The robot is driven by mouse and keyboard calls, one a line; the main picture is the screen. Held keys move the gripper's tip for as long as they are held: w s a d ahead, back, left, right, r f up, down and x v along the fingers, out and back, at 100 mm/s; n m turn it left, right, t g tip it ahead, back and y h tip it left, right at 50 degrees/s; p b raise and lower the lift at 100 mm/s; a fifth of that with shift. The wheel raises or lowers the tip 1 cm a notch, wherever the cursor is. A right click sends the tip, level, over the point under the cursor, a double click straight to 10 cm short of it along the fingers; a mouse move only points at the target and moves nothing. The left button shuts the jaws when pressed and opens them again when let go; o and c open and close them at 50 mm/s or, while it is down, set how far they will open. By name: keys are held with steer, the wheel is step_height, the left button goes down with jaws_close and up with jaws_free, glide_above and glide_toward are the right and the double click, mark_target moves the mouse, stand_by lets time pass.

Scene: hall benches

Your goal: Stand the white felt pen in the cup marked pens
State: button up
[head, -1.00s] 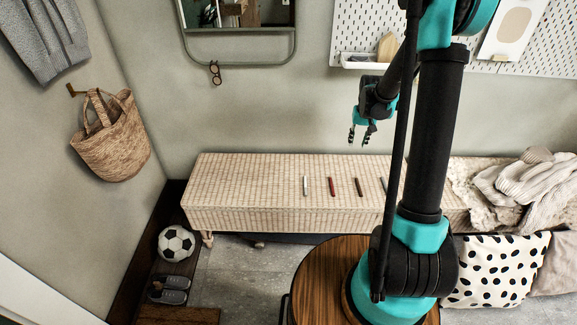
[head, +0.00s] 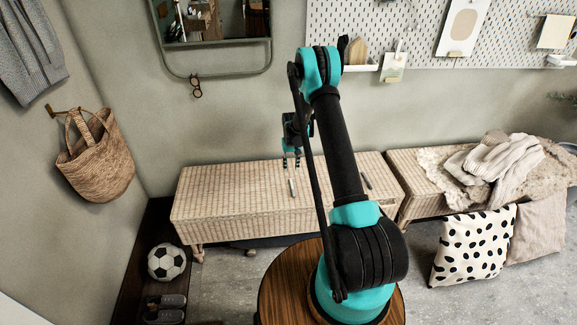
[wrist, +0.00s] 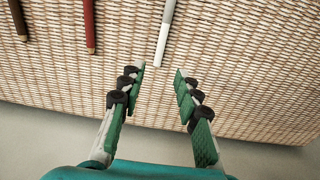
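The white felt pen (head: 292,187) lies on the left wicker bench (head: 230,190). My gripper (head: 291,161) points down over the bench, just behind the pen in the head view. In the wrist view my gripper (wrist: 160,70) is open and empty, with a wide gap between the fingers. A red pen (wrist: 89,25) and a dark brown pen (wrist: 18,18) lie left of the white one. I see no cup marked pens.
Clothing (head: 500,160) covers part of the right bench (head: 410,190). A pegboard (head: 400,30) with a small shelf and a mirror (head: 215,20) hang behind. A ball (head: 166,262) and shoes (head: 165,308) are at lower left.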

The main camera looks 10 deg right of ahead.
mark_target(291, 182)
steer(key=shift+f, duration=4.65)
jaws_close()
steer(key=shift+r, duration=0.15)
step_height(291, 182, up, 8)
